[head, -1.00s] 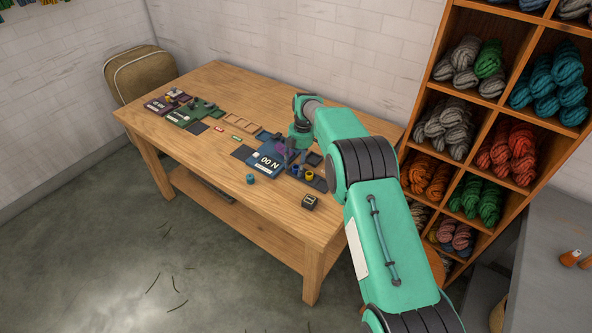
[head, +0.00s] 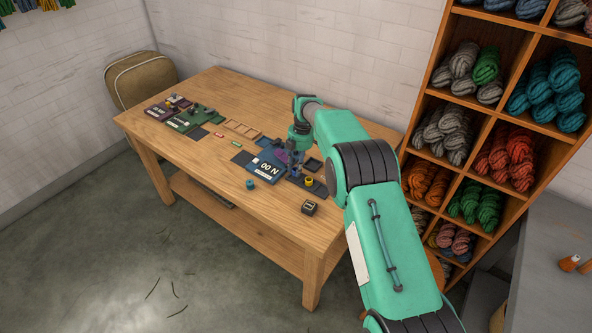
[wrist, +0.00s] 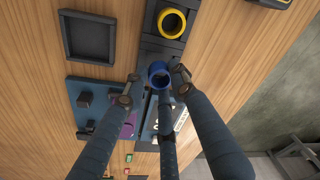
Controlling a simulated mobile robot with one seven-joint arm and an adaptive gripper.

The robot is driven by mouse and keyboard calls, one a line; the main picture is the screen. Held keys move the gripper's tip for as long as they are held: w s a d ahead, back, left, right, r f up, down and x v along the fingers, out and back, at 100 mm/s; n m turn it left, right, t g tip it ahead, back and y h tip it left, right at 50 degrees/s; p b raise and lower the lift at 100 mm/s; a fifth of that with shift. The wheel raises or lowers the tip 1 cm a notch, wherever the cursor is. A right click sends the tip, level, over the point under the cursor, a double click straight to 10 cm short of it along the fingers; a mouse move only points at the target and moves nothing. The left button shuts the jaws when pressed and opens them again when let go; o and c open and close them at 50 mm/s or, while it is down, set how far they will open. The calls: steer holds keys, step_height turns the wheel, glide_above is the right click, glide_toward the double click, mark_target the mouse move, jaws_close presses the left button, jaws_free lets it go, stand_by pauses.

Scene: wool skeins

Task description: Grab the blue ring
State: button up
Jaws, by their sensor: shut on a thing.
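The blue ring (wrist: 158,72) is in the wrist view, between the fingertips of my gripper (wrist: 156,85). My gripper is shut on it. The ring looks to be over the dark rack (wrist: 162,50), but I cannot tell for sure how high above it. In the head view my gripper (head: 290,153) is over the right part of the table, and the ring is hard to make out there.
A yellow ring (wrist: 172,24) sits on the dark rack beside the blue one. An empty dark square tray (wrist: 66,38) and a blue board (wrist: 84,120) lie close by. A teal cylinder (head: 250,184) and a small black box (head: 309,207) stand near the table's (head: 225,80) front edge.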

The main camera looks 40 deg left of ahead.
steer(key=shift+r, duration=0.9)
steer(key=s+d+p, duration=0.1)
steer(key=s+d, duration=0.2)
steer(key=s+d+p, duration=0.1)
steer(key=s+d, duration=0.3)
steer(key=s+d+r+p, duration=0.1)
steer(key=s+d, duration=0.3)
steer(key=shift+d, duration=0.25)
